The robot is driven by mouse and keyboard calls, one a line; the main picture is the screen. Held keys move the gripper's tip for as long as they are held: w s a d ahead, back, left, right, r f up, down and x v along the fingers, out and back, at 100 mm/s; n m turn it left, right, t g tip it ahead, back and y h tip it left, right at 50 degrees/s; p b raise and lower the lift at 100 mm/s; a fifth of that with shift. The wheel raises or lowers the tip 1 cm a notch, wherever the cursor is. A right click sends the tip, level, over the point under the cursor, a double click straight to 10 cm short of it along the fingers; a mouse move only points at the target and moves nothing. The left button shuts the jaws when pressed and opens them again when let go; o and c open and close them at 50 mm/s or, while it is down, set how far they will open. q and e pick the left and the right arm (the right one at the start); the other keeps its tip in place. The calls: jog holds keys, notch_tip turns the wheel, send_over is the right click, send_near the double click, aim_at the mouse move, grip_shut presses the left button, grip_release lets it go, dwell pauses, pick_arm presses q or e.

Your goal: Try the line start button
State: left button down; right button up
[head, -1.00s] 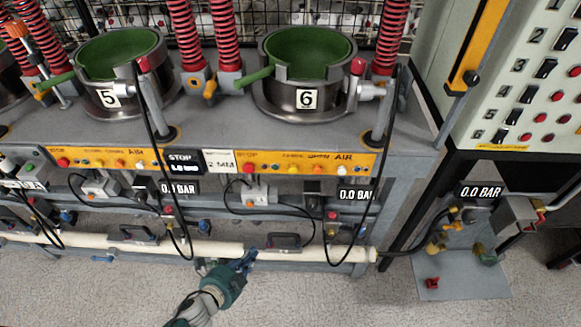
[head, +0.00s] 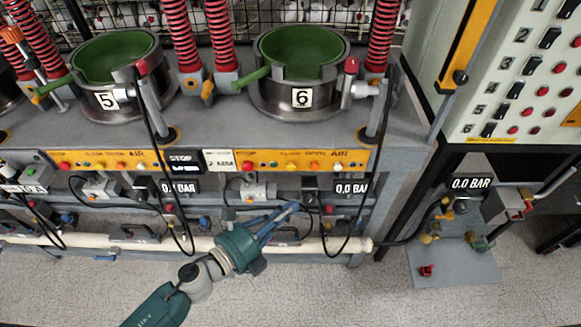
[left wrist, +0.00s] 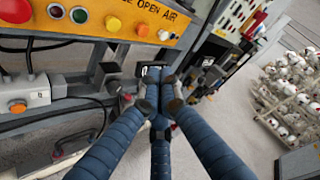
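My left gripper (head: 285,216) has long blue fingers. In the head view it is in front of the press bench, below the orange control strip (head: 270,161) of press 6 and near the white pipe. The fingers are straight with a small gap between the tips, and nothing shows between them. No button is clearly labelled as line start. My right gripper is not in view.
Press pots 5 (head: 112,70) and 6 (head: 300,75) stand on the bench. A pale switch panel (head: 510,85) with black switches and red buttons is at the right. A white pipe (head: 190,247) runs low along the front, with black hoses hanging near it. The floor in front is clear.

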aim_at(291, 167)
pick_arm(q)
jog(key=w, duration=0.8)
jog(key=shift+w, duration=0.4)
jog(key=shift+w, duration=0.1)
dwell(1.2)
jog(key=shift+w, duration=0.35)
jog(key=shift+w+b, duration=0.3)
jog(key=shift+w, duration=0.1)
dwell(0.8)
jog(key=shift+s, duration=0.85)
jog(key=shift+s, duration=0.1)
